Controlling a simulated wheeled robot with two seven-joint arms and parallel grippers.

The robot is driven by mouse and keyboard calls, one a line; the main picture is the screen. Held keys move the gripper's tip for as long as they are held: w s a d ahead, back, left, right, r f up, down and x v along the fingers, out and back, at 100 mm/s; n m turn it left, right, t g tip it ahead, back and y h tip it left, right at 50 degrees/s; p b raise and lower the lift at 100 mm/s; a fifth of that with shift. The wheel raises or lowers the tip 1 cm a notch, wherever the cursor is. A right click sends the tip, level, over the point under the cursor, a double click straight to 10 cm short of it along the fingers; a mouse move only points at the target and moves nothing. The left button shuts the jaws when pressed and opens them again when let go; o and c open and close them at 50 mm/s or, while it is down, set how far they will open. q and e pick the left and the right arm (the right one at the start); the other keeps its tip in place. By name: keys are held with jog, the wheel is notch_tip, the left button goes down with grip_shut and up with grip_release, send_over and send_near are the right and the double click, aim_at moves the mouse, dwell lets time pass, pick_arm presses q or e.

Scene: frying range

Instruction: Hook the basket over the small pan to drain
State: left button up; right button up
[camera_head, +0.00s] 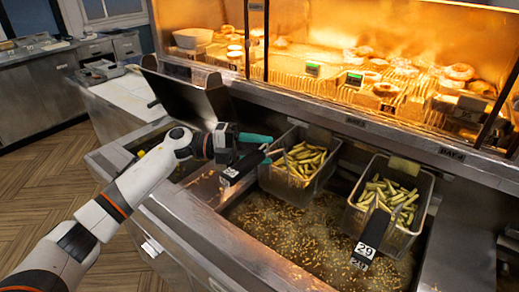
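The left wire basket (302,182) holds cut green-yellow pieces and hangs in the large pan of bubbling oil (290,232). Its dark handle with a numbered tag (231,175) points left toward the small pan (207,188), which is partly hidden by my arm. The right basket (404,222) holds similar pieces, and its handle, tagged 29, points down to the front. My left gripper (263,150) has teal fingertips and is at the left basket's handle. Its fingers look spread apart; whether they touch the handle cannot be told. My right gripper is not in view.
A lit display (380,85) with fried rings and other food runs along the back. A raised metal panel (188,103) stands behind my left wrist. A white-topped counter (128,95) is at the left, with open wooden floor (35,190) in front.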

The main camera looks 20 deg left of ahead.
pick_arm(q)
jog(key=shift+a, duration=0.4)
jog(key=b+v, duration=0.5)
jog(key=v, duration=0.6)
jog(key=shift+a+r, duration=0.1)
